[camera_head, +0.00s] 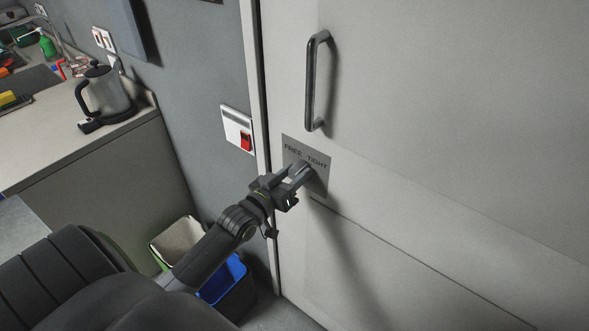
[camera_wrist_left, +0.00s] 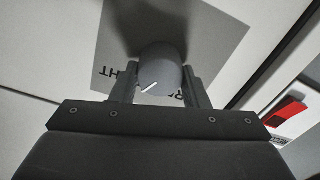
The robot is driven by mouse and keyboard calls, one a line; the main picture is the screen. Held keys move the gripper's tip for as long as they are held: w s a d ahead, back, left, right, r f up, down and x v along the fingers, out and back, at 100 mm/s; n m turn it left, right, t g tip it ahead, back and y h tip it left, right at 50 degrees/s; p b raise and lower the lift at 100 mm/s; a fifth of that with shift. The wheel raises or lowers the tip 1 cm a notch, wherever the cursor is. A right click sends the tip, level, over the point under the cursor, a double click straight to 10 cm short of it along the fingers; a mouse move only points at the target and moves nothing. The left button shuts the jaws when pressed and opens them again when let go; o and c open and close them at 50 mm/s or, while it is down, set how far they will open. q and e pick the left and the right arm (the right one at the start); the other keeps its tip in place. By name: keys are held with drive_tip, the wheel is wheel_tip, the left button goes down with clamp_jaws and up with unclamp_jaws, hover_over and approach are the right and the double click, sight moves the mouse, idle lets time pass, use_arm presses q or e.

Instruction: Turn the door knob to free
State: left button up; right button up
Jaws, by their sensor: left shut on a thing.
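The door knob (camera_wrist_left: 158,68) is a round grey knob with a white pointer line on its face. It sits on a grey square plate (camera_head: 319,183) lettered FREE on the left and TIGHT on the right in the head view. The plate (camera_wrist_left: 205,32) appears upside down in the left wrist view, with its lettering partly hidden. There the pointer line slants to the lower left, on the side of the TIGHT lettering. My left gripper (camera_head: 298,173) is shut on the knob, one finger on each side. My right gripper is not in view.
The pale door (camera_head: 430,130) has a vertical bar handle (camera_head: 311,85) above the plate. A wall switch with a red rocker (camera_head: 246,141) is left of the door frame. A counter with a kettle (camera_head: 107,92) stands left. Bins (camera_head: 228,284) stand below my left arm.

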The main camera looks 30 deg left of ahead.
use_arm(q)
drive_tip(key=n+p, duration=0.1)
drive_tip(key=n, duration=0.2)
drive_tip(key=shift+r, duration=0.1)
drive_tip(key=n+p, duration=0.1)
drive_tip(key=n, duration=0.2)
drive_tip(key=shift+a+n, duration=0.15)
drive_tip(key=shift+n, duration=0.15)
drive_tip(key=n, duration=0.4)
drive_tip(key=shift+f+p, duration=0.2)
drive_tip(key=shift+p, duration=0.2)
drive_tip(key=shift+f+n, duration=0.1)
drive_tip(key=shift+n, duration=2.1)
drive_tip(key=o, duration=1)
